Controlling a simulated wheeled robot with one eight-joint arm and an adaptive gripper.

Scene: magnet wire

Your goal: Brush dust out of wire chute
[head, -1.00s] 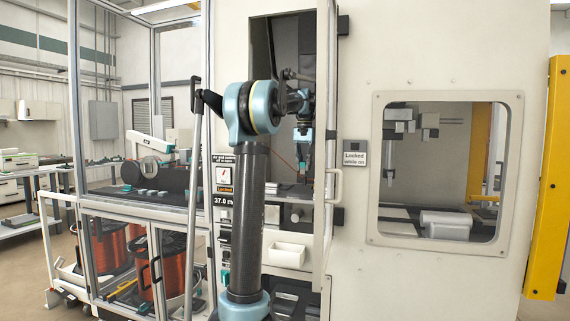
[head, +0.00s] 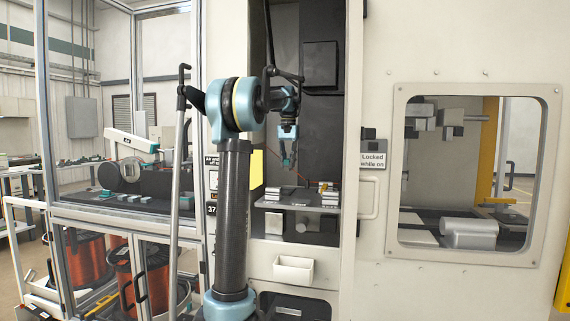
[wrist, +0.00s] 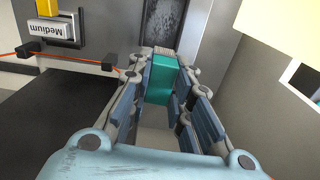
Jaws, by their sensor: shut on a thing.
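My gripper (wrist: 158,95) is shut on a teal brush (wrist: 161,76), whose pale bristle end (wrist: 164,51) points away from my wrist. In the head view my gripper (head: 288,150) hangs inside the tall machine opening, above a grey shelf. A grey, speckled channel (wrist: 177,24), which may be the wire chute, lies beyond the bristles in the wrist view. I cannot tell whether the bristles touch it. An orange wire (wrist: 60,52) runs through dark guides to the left of the brush.
A grey block labelled "Medium" (wrist: 52,30) is at the upper left of the wrist view. The shelf (head: 330,209) carries small grey blocks. A white bin (head: 294,270) hangs below. The opening's side wall and the door with a handle (head: 369,198) stand close on the right.

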